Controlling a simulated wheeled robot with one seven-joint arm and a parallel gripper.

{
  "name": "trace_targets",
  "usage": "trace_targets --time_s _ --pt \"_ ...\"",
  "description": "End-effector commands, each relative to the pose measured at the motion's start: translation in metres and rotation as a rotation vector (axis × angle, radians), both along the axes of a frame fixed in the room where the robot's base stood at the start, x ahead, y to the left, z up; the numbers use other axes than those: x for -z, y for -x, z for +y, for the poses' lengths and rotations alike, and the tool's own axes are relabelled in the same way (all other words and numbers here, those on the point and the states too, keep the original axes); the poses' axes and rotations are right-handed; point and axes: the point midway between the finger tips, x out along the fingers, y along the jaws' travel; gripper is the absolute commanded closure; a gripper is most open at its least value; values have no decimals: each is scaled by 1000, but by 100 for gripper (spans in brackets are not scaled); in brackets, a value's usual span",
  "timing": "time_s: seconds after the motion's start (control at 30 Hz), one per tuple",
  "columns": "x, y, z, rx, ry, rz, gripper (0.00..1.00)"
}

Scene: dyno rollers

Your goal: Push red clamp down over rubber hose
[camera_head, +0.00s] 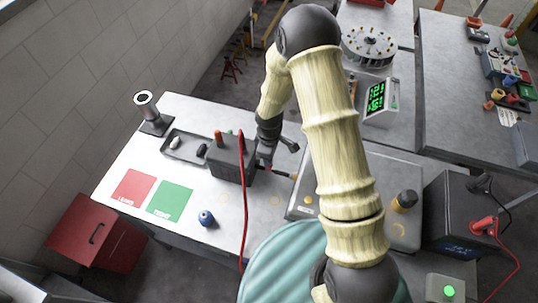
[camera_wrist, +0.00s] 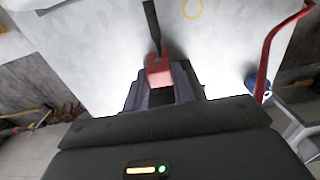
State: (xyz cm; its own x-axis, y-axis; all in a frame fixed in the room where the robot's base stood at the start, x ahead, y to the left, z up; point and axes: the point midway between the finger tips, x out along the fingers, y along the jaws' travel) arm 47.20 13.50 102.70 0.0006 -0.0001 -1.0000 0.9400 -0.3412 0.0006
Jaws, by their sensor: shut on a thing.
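My gripper (camera_wrist: 163,88) is shut on a red block-like piece, which I take to be the red clamp (camera_wrist: 158,70), between its two dark fingers. A dark narrow strip (camera_wrist: 151,25) runs up from the red piece in the wrist view; I cannot tell whether it is the rubber hose or part of the clamp. In the head view my gripper (camera_head: 265,160) is low over the white table, close to the right side of a dark box (camera_head: 232,158). The clamp is small and partly hidden there by my arm.
A red cable (camera_head: 242,215) runs from the dark box across the table; it shows at the right of the wrist view (camera_wrist: 265,60). A grey tray (camera_head: 188,147), a post on a base (camera_head: 148,112), red and green mats (camera_head: 170,198) and a blue piece (camera_head: 206,218) stand left.

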Motion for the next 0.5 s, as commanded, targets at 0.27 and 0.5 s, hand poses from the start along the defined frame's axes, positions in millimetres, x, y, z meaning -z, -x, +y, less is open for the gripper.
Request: trace_targets --time_s 0.27,0.5 --pt "13 0 0 0 0 0 92" --pt "23 0 0 0 1 1 92"
